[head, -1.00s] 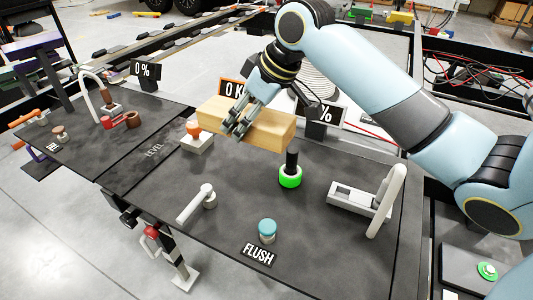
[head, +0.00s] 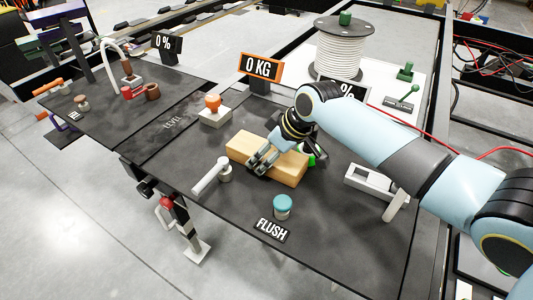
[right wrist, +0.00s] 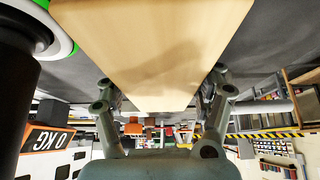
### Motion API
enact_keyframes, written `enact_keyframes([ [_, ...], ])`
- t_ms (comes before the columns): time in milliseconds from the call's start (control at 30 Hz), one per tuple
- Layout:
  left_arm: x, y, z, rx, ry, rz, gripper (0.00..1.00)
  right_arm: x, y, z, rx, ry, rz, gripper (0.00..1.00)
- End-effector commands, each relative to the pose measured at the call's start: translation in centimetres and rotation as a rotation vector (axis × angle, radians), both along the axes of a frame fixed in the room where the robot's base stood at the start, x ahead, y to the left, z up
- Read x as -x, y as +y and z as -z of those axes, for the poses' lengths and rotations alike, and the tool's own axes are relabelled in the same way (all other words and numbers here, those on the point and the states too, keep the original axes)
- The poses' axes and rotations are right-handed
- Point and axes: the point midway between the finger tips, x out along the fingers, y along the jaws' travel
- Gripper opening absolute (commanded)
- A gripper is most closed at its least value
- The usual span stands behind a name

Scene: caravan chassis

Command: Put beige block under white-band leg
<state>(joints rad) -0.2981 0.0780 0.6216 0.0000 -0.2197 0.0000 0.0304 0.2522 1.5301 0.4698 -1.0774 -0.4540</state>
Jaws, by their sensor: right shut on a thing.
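The beige block (head: 243,146) is a long wooden block low over the dark table, near its middle. My right gripper (head: 260,164) is shut on it, with fingers across its near side. In the right wrist view the block (right wrist: 155,45) fills the top middle between the two fingers (right wrist: 163,98). I cannot tell whether the block touches the table. A leg (head: 186,227) with a pale foot plate (head: 197,251) stands on the floor under the table's front edge. I cannot make out a white band on it. My left gripper is not in view.
Around the block are a white lever (head: 212,176), a teal FLUSH button (head: 283,204), an orange knob (head: 212,102) and a grey-white fixture (head: 368,184). A 0 KG sign (head: 261,68) stands behind. The floor (head: 75,220) left of the leg is clear.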

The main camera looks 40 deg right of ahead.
Motion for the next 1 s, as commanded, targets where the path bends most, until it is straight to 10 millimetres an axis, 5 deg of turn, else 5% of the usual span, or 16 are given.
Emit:
enact_keyframes([
  [267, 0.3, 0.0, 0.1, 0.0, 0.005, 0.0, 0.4, -0.1, 0.0, 0.1, -0.001, -0.002, 0.0, 0.17],
  [300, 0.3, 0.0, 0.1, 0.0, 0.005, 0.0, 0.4, 0.0, 0.0, 0.2, 0.0, 0.0, 0.001, 0.7],
  [500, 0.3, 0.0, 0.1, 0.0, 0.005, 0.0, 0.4, 0.0, 0.0, 0.2, 0.0, 0.0, 0.0, 0.94],
  [767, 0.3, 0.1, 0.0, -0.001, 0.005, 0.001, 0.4, 0.0, 0.0, 0.0, 0.0, -0.001, 0.0, 0.94],
  [1000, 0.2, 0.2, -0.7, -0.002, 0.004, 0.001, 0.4, 1.4, -0.6, -2.8, 0.002, -0.003, -0.002, 0.94],
])
